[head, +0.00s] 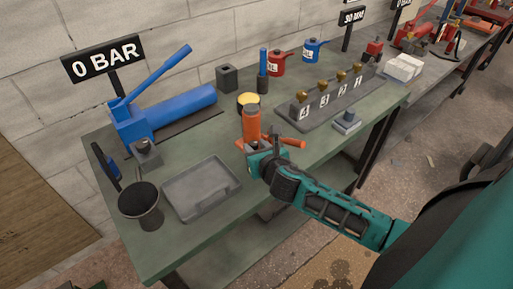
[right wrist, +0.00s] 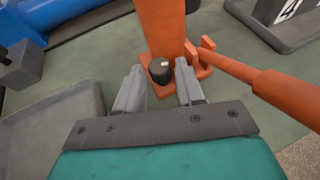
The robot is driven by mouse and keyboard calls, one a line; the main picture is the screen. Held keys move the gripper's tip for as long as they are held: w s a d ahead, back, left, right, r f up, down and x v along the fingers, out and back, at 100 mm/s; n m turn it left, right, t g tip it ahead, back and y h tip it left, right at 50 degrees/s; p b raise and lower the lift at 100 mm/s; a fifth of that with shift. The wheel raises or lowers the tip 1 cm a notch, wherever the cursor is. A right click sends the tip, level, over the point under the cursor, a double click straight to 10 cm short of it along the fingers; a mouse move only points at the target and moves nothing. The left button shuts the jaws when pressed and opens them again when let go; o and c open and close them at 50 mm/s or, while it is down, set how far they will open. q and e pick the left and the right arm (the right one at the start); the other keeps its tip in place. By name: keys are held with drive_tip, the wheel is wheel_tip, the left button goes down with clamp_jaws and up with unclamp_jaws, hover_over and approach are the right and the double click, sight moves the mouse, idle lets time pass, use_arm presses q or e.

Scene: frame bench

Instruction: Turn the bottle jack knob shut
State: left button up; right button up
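The orange bottle jack (head: 251,124) stands upright on the green bench, its orange handle (head: 286,142) pointing right. In the right wrist view the jack body (right wrist: 160,25) rises beyond my fingers. Its small black knob (right wrist: 159,71) with a pale mark sits low on the jack's near side. My right gripper (head: 256,158) is at the jack's near foot. In the wrist view the right gripper (right wrist: 158,68) is open, one finger on each side of the knob, with visible gaps. Whether the fingers touch the jack base is unclear. The knob is hidden in the head view. My left gripper is not seen.
A grey tray (head: 203,190) and a dark cup (head: 140,202) are left of the jack. A blue pump (head: 165,110) stands behind them under a "0 BAR" sign (head: 103,60). A numbered fitting block (head: 332,104) is to the right.

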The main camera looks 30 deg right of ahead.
clamp_jaws()
drive_tip(key=shift+a, duration=0.1)
drive_tip(key=m+g+h, duration=0.1)
drive_tip(key=m+h, duration=0.1)
drive_tip(key=a+m+g+h, duration=0.1)
drive_tip(key=m+h, duration=0.1)
drive_tip(key=shift+w+m+h, duration=0.2)
drive_tip(key=shift+m+h, duration=0.1)
drive_tip(key=shift+h, duration=0.1)
drive_tip(key=shift+w+a+m+g+h, duration=0.1)
drive_tip(key=shift+w+m+g+h, duration=0.1)
drive_tip(key=shift+m+g+h, duration=0.75)
drive_tip(key=shift+w+a+m+g+h, duration=0.15)
drive_tip(key=shift+m+g+h, duration=0.6)
drive_tip(key=shift+m+g, duration=0.4)
drive_tip(key=shift+m, duration=0.3)
unclamp_jaws()
drive_tip(key=shift+d, duration=0.1)
